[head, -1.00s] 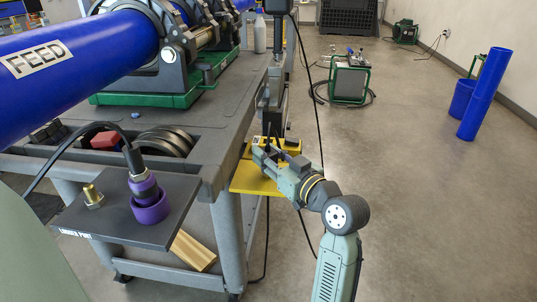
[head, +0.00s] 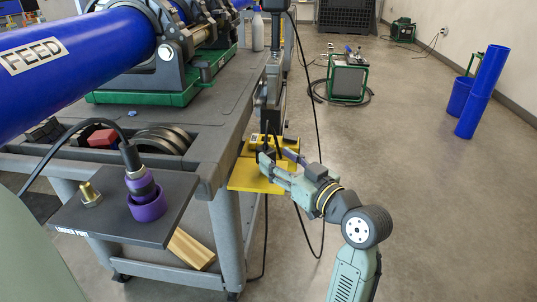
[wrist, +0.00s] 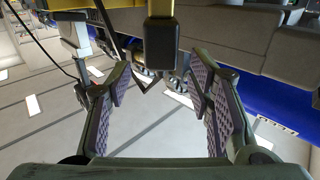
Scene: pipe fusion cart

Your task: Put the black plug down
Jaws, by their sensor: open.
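The black plug (head: 268,148) is at the yellow bracket (head: 254,180) on the cart's near right corner, partly hidden by my gripper in the head view. In the wrist view a black block (wrist: 161,46), which looks like the plug, shows against a yellow strip, just beyond my fingertips. My gripper (head: 278,159) is open beside the bracket. In the wrist view its two ribbed finger pads (wrist: 164,90) stand wide apart with nothing between them. I cannot tell how the plug is seated.
A dark shelf (head: 122,212) at the left holds a purple-ringed connector (head: 146,198) and a brass fitting (head: 90,194). The grey cart (head: 228,125) carries a blue pipe (head: 75,50). Black cables hang by the bracket.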

